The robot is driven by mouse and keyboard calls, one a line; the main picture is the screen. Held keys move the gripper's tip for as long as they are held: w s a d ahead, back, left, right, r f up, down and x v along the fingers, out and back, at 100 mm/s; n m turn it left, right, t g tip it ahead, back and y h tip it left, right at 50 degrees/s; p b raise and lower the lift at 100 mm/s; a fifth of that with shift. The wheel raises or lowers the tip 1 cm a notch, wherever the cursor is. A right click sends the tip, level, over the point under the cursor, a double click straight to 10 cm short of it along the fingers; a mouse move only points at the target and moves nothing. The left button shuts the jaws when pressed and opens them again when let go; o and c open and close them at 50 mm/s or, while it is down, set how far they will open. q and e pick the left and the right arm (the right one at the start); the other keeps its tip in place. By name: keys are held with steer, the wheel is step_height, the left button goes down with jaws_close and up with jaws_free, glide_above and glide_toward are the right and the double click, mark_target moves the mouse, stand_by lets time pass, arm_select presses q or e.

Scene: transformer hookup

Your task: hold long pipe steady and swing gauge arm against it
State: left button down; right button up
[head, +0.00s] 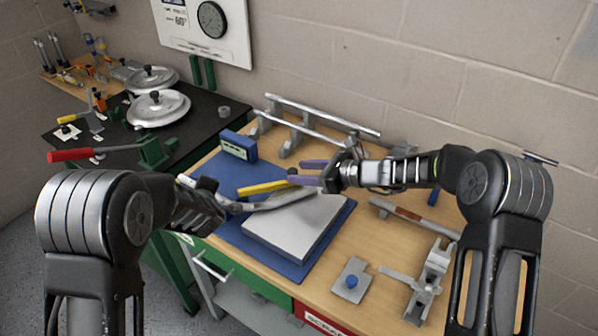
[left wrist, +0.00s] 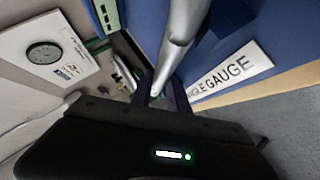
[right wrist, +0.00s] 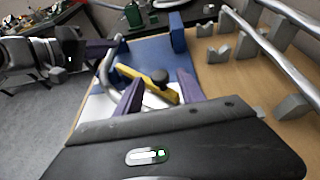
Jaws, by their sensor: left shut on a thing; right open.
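The long pipe (head: 285,199) is a silver bent tube over the gray plate. My left gripper (left wrist: 162,94) is shut on the pipe (left wrist: 182,35) near one end; its fingers are mostly hidden in the head view. The yellow gauge arm (head: 262,187) lies close beside the pipe; I cannot tell whether they touch. In the right wrist view, the gauge arm (right wrist: 148,84) carries a black knob (right wrist: 160,76). My right gripper (head: 308,173) is open, its purple fingers (right wrist: 160,92) on either side of the knob and arm.
The gray plate (head: 290,240) sits on a blue mat (head: 232,178) with a blue block (head: 238,146) at its back. A pipe rack (head: 318,122) stands behind. A plate with a blue knob (head: 350,284) and a gray clamp fixture (head: 430,275) stand at the front right.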

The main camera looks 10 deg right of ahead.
steer(key=shift+w+a+f, duration=0.25)
steer(key=shift+w+a, duration=0.1)
steer(key=shift+a, duration=0.15)
jaws_close()
stand_by(1.2)
